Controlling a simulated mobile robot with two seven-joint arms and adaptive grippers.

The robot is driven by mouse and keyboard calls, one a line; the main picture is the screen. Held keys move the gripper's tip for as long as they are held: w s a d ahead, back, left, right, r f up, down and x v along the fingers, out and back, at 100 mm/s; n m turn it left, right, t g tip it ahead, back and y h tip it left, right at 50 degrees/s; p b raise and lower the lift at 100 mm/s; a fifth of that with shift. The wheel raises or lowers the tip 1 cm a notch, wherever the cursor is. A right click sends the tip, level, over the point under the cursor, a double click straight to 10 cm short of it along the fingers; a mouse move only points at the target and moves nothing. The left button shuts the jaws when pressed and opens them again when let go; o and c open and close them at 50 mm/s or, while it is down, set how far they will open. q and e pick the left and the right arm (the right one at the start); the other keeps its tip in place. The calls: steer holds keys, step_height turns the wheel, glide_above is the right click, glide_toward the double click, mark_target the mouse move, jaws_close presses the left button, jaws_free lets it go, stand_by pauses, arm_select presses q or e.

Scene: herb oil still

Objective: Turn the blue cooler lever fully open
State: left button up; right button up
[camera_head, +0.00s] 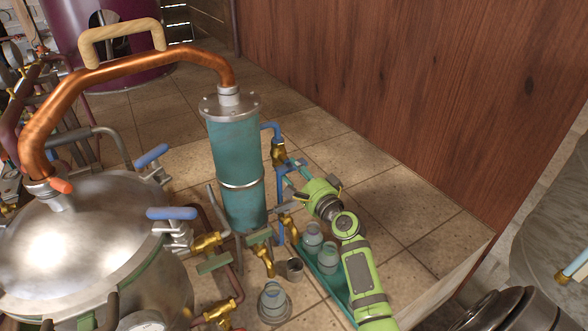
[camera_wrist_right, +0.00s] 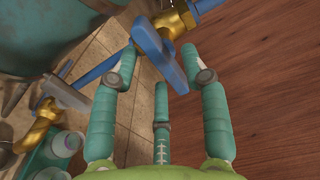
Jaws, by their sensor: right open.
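The cooler is a teal cylinder (camera_head: 236,170) with a metal cap. A brass valve (camera_head: 278,153) sits on the blue pipe at its right side. In the right wrist view the blue lever (camera_wrist_right: 152,46) extends from the brass valve (camera_wrist_right: 178,20), slanting down to the right. My right gripper (camera_head: 292,174) is at this valve, with its arm coming from the lower right. In the wrist view the gripper (camera_wrist_right: 158,62) is open, and the lever lies between its spread teal fingers. I cannot tell whether any finger touches it. My left gripper is not in view.
Below my right arm a green tray (camera_head: 340,289) holds glass jars (camera_head: 327,258). Another jar (camera_head: 272,299) stands nearby. A wooden wall (camera_head: 420,90) stands behind; the tiled top is clear right of my arm.

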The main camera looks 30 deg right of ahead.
steer(key=shift+w, duration=0.65)
jaws_close()
